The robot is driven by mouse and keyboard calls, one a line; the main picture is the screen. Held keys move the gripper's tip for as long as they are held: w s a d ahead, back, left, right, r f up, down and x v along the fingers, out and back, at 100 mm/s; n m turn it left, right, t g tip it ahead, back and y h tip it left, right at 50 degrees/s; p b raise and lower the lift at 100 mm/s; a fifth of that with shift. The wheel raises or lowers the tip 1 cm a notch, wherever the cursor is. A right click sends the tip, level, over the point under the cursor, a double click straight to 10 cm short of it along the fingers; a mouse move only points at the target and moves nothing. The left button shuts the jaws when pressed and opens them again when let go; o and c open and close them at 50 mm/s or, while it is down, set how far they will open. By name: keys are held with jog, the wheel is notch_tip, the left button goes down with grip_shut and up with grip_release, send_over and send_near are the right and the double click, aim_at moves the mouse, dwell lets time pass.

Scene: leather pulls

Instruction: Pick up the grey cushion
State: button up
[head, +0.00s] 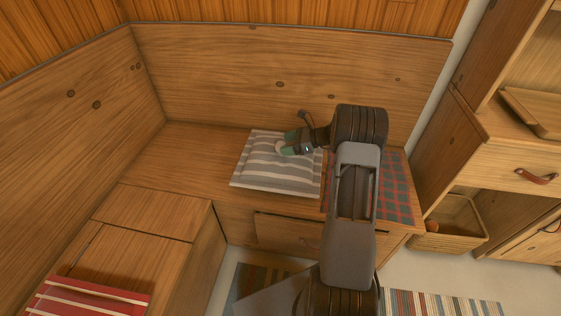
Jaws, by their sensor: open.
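The grey cushion (262,177) is flat, with grey and pale stripes. It lies on the wooden corner bench (190,150), near the back panel. My gripper (284,146) is open over the cushion's upper right part, its greenish fingertips pointing left. A pale round patch shows between or beside the fingertips; I cannot tell what it is. I cannot tell whether the fingers touch the cushion. My arm reaches in from the bottom and hides the area right of the cushion.
A checked cloth (397,190) lies on the bench right of the cushion, partly behind my arm. A red striped cushion (85,298) is at the bottom left. A cabinet with a leather pull (536,177) and a basket (450,240) stand at the right. The bench left of the cushion is clear.

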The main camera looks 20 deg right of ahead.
jog(key=shift+b+x, duration=0.4)
jog(key=shift+x, duration=1.15)
jog(key=shift+c, duration=0.4)
jog(key=shift+d, duration=0.1)
grip_shut()
